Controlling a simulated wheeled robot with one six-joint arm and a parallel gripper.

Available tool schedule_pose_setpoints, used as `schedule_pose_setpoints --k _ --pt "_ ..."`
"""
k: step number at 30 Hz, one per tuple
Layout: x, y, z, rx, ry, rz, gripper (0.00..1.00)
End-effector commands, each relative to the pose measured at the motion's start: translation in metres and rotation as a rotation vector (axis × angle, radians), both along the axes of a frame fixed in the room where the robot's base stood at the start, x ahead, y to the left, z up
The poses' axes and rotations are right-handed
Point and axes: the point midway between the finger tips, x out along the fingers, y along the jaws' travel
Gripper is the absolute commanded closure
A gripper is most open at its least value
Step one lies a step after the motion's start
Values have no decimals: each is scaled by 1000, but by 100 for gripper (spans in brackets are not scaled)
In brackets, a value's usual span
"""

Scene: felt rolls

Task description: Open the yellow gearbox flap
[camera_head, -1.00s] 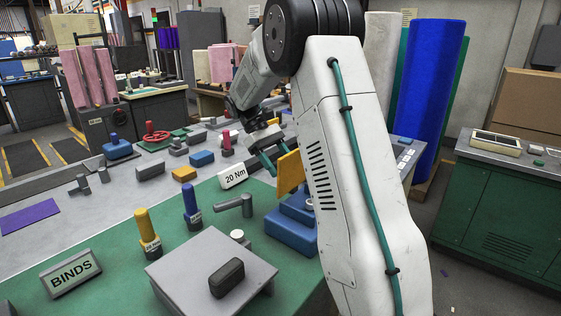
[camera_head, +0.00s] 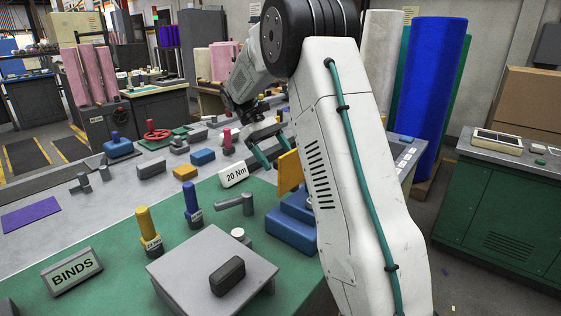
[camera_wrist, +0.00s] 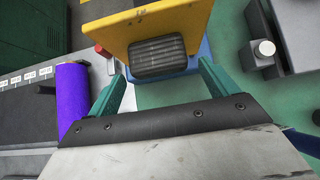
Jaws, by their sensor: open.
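The yellow flap (camera_head: 290,172) stands tilted up at the blue gearbox (camera_head: 291,233), partly hidden behind my arm in the head view. In the wrist view the flap (camera_wrist: 160,27) is a yellow plate with a dark ribbed grip (camera_wrist: 158,57) on its near face. The gearbox's blue edge (camera_wrist: 206,54) shows beside and below it. My gripper (camera_wrist: 160,72) is open, with one teal finger on each side of the ribbed grip. Whether the fingers touch the flap I cannot tell. The gripper's teal fingers (camera_head: 271,152) also show left of the flap in the head view.
A "20 Nm" sign (camera_head: 233,175) stands left of the flap, and a grey lever piece (camera_head: 236,203) lies below it. A grey stand (camera_head: 200,265) is in front. A purple roll (camera_wrist: 73,97) lies left of the gripper in the wrist view.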

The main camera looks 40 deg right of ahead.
Motion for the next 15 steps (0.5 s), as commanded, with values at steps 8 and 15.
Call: schedule_pose_setpoints --k 8,15 --pt "31 6 30 0 1 0 15" --pt "37 7 38 1 1 0 15"
